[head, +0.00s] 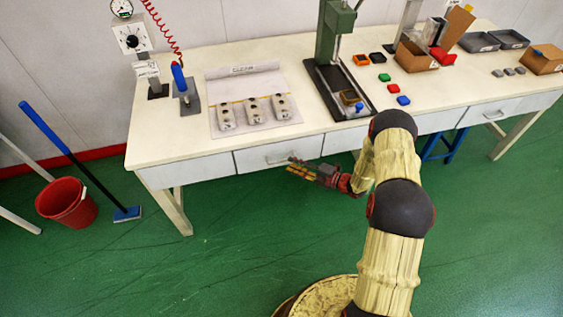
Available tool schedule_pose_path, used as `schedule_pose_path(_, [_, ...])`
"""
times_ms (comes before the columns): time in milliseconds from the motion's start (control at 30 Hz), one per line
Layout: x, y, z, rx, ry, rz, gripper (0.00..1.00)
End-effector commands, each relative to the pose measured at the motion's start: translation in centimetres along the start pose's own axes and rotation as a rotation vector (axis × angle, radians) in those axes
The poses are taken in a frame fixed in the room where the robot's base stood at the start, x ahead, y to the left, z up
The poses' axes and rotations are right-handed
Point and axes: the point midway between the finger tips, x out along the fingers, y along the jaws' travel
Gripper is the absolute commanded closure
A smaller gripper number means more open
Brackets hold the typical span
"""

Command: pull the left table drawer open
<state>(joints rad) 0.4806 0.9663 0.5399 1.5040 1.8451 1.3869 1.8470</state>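The left table drawer (252,159) is a pale grey front set in the table's front edge, and it looks flush with the panels beside it. Its handle (277,161) is a light bar on the middle of the front. My gripper (292,167), dark with orange-yellow finger parts, is just in front of the drawer, with its fingertips by the right end of the handle. I cannot tell whether the fingers touch the handle or are open or shut. My arm comes in from the lower right.
The white table (180,145) holds mould parts on a mat (243,90), a green press (334,35), coloured pieces and trays. A second drawer (500,108) is on the right. A red bucket (68,207) and a blue-handled broom (60,140) stand left. The green floor in front is clear.

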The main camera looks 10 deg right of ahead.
Motion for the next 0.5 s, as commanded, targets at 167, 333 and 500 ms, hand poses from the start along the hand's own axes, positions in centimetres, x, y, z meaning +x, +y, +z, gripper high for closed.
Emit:
schedule_pose_path(167, [3.0,-0.3,-0.2,-0.001,0.005,-0.002,0.73])
schedule_pose_path(333, [5.1,-0.2,-0.1,-0.003,0.004,-0.001,0.73])
schedule_pose_path(500, [6.0,-0.1,-0.1,-0.002,0.002,-0.001,0.73])
